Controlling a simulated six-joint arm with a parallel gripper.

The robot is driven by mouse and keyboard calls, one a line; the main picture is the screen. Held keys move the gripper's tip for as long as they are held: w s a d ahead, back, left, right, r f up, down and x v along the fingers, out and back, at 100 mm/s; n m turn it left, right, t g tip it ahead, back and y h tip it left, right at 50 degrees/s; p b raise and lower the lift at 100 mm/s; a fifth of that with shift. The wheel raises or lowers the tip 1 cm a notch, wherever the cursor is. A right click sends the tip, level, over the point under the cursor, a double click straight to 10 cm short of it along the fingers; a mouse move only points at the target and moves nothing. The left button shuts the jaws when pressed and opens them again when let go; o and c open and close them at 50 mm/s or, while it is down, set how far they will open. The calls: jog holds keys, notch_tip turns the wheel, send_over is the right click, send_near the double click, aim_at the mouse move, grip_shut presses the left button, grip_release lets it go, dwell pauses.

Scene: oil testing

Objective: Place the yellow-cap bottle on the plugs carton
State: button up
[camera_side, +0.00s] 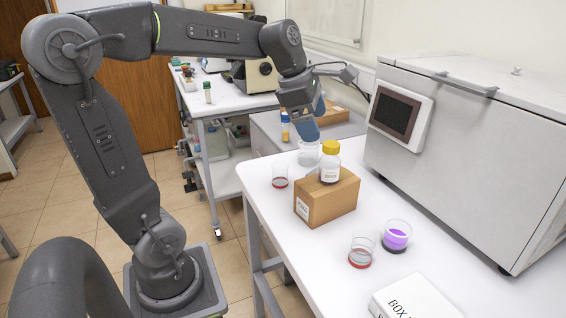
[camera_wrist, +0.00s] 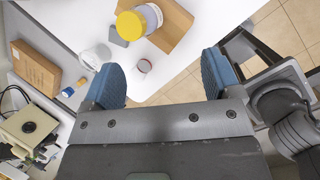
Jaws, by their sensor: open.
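The yellow-cap bottle (camera_side: 330,163) stands upright on the brown plugs carton (camera_side: 338,203) on the white table. In the wrist view, the bottle (camera_wrist: 140,21) shows from above over the carton (camera_wrist: 174,28), ahead of the fingers. My gripper (camera_wrist: 166,88) is open and empty, its two blue fingers spread wide. In the side view, my gripper (camera_side: 308,120) hangs behind the bottle and higher up, apart from it. Part of the gripper is hidden by my own wrist there.
A clear beaker (camera_side: 308,153) stands behind the carton. Red-bottomed beakers stand left (camera_side: 280,176) and right (camera_side: 361,252) of it. A beaker of purple liquid (camera_side: 397,236), a white box (camera_side: 415,298) and a large white machine (camera_side: 470,135) are at right.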

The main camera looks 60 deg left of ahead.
jog(key=s+d+f+m, duration=0.3)
jog(key=s+d+m, duration=0.2)
jog(key=m, duration=0.9)
jog(key=s+d+f+m+t, duration=0.1)
jog(key=s+d+f+m, duration=0.2)
jog(key=m, duration=1)
jog(key=s+d, duration=0.2)
jog(key=s, duration=0.3)
jog(key=shift+s+d+f+m+y, duration=0.15)
jog(key=shift+s+d+m+y, duration=0.1)
jog(key=shift+s+m+y, duration=0.15)
